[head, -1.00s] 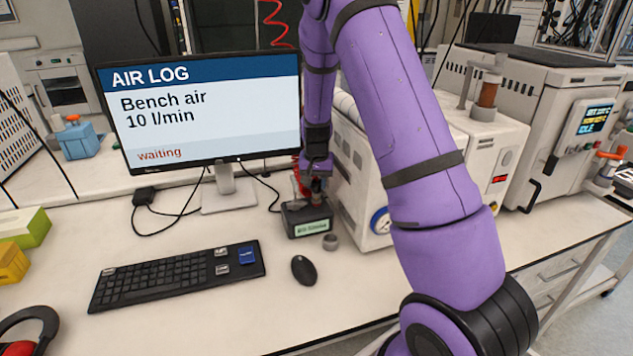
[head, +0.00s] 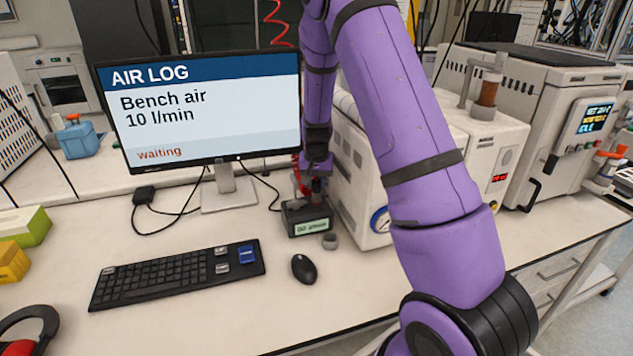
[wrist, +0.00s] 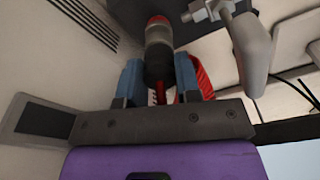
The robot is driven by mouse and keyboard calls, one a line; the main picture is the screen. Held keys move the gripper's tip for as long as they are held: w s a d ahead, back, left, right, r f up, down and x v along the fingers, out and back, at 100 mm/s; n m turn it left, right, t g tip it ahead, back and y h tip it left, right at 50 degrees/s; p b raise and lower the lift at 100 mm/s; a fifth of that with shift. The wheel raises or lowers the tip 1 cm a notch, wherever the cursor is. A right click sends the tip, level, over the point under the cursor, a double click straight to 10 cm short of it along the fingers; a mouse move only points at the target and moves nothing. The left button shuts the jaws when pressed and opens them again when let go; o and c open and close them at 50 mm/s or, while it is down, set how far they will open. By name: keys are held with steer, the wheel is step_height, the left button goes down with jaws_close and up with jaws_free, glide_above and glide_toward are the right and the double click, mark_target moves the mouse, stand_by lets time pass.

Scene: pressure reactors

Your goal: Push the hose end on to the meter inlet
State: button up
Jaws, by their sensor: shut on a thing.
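The meter (head: 306,218) is a dark box with a small lit display, standing on the bench right of the monitor. My gripper (head: 316,178) is above it, pointing down, partly hidden by my arm. In the wrist view my gripper's blue fingers (wrist: 158,82) are shut on the dark hose end (wrist: 157,68). A grey cylinder with a red end (wrist: 158,32) lies in line beyond the fingertips. I cannot tell whether it belongs to the hose end or the inlet. The red coiled hose (wrist: 203,78) hangs beside the right finger. The inlet contact is not clearly visible.
A small grey ring (head: 330,241) lies in front of the meter. A white machine with a gauge (head: 381,220) stands close on the right. The monitor (head: 205,105) reads "waiting".

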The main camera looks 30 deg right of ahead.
steer(key=shift+s+f, duration=0.1)
steer(key=shift+f, duration=0.5)
jaws_close()
stand_by(0.4)
steer(key=o, duration=1.6)
jaws_free()
steer(key=shift+r, duration=0.1)
steer(key=shift+r, duration=3.45)
